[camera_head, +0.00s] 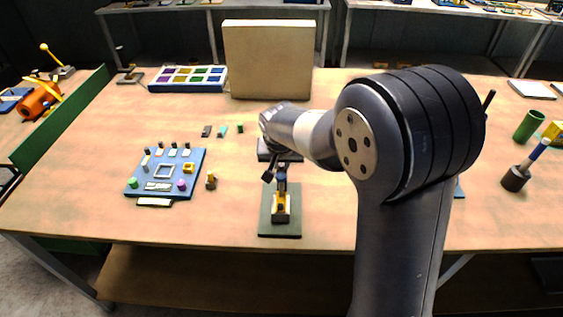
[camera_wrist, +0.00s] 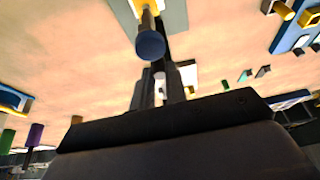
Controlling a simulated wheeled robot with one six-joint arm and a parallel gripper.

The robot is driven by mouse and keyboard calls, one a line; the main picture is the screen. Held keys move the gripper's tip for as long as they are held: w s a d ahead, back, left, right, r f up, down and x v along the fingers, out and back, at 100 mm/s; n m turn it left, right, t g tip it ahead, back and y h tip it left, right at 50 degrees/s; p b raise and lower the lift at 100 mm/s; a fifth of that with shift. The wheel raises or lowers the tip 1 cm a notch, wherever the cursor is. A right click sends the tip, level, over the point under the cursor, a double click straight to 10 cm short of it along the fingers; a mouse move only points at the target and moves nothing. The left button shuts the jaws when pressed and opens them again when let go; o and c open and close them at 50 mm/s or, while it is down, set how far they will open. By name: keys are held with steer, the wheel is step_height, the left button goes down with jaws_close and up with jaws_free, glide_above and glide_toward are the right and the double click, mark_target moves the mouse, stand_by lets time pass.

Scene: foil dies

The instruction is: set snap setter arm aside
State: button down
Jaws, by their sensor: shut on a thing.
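The snap setter stands on a dark green base plate (camera_head: 280,232) near the table's front edge, with a yellow body (camera_head: 281,208). Its arm (camera_head: 282,186) rises dark blue above the body; in the wrist view its round blue end (camera_wrist: 150,45) shows just beyond my fingers. My gripper (camera_head: 275,171) is at the top of the setter. In the wrist view my gripper (camera_wrist: 159,78) has its two dark fingers close together, shut on the arm. The exact contact is partly hidden.
A blue board (camera_head: 133,188) with small pegs and blocks lies left of the setter. A small brass piece (camera_head: 211,181) stands between them. A large beige block (camera_head: 268,60) and a tray of coloured compartments (camera_head: 188,88) are at the back.

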steer(key=shift+d, duration=0.1)
steer(key=w+d+n+g+y+b, duration=0.2)
steer(key=n, duration=0.7)
steer(key=w+d+n+g+y+b, duration=0.2)
steer(key=n+b, duration=0.1)
steer(key=n, duration=0.6)
steer(key=shift+w+d+y, duration=0.3)
steer(key=shift+y, duration=0.1)
stand_by(0.5)
steer(key=c, duration=1.4)
jaws_free()
